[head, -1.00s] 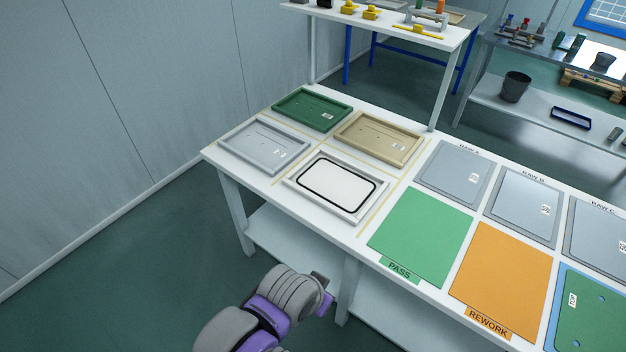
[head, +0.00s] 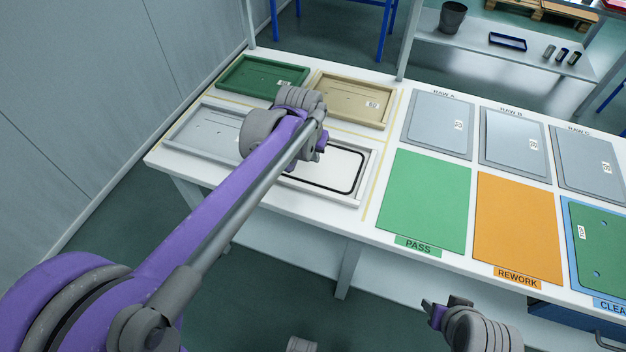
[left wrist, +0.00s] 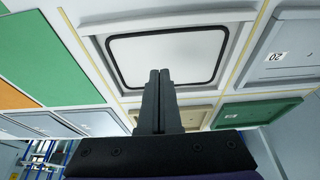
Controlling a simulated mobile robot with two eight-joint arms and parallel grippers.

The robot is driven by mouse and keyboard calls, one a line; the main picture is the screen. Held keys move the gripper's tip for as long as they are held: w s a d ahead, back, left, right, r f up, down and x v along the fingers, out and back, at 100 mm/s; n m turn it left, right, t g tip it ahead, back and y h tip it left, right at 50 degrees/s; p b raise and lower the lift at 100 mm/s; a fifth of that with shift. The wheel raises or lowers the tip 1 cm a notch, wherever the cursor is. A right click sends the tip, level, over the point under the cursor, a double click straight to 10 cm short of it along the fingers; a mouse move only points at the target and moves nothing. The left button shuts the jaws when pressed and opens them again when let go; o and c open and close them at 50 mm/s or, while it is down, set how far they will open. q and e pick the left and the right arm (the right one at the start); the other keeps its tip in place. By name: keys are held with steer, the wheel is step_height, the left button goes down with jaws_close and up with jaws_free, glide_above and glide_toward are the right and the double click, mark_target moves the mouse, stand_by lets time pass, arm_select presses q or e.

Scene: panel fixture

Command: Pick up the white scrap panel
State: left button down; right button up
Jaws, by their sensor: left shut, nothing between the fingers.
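The white scrap panel, a white plate with a black rounded outline, lies in a pale tray (head: 372,182) at the table's front left; the panel (head: 340,168) is partly covered by my left arm in the head view. The panel (left wrist: 165,55) shows clearly in the left wrist view. My left gripper (head: 319,146) is above the panel's back part, its fingers together and empty. The shut fingertips (left wrist: 159,72) overlap the panel's lower part in the left wrist view. My right gripper (head: 433,312) is low in front of the table; its fingers are too unclear to judge.
Grey (head: 190,130), green (head: 262,76) and tan (head: 352,100) trays surround the panel's tray. Right of them lie a green PASS mat (head: 425,203), an orange REWORK mat (head: 515,228) and grey RAW panels (head: 438,122). A shelf post (head: 405,45) rises behind.

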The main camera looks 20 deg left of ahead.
mark_target(313, 183)
arm_select(q)
steer(key=x, duration=0.6)
steer(key=b+x, duration=0.1)
steer(key=x, duration=0.2)
steer(key=shift+w+a+f, duration=0.15)
steer(key=shift+w+f, duration=0.1)
steer(key=shift+w, duration=0.15)
steer(key=shift+s+f, duration=0.2)
steer(key=shift+f, duration=0.1)
steer(key=s, duration=0.3)
steer(key=shift+a+r, duration=0.1)
steer(key=shift+r, duration=0.05)
steer(key=shift+s, duration=0.25)
steer(key=s, duration=0.6)
steer(key=s+p, duration=0.1)
steer(key=s, duration=0.5)
steer(key=shift+s+a+p, duration=0.25)
steer(key=shift+p, duration=0.05)
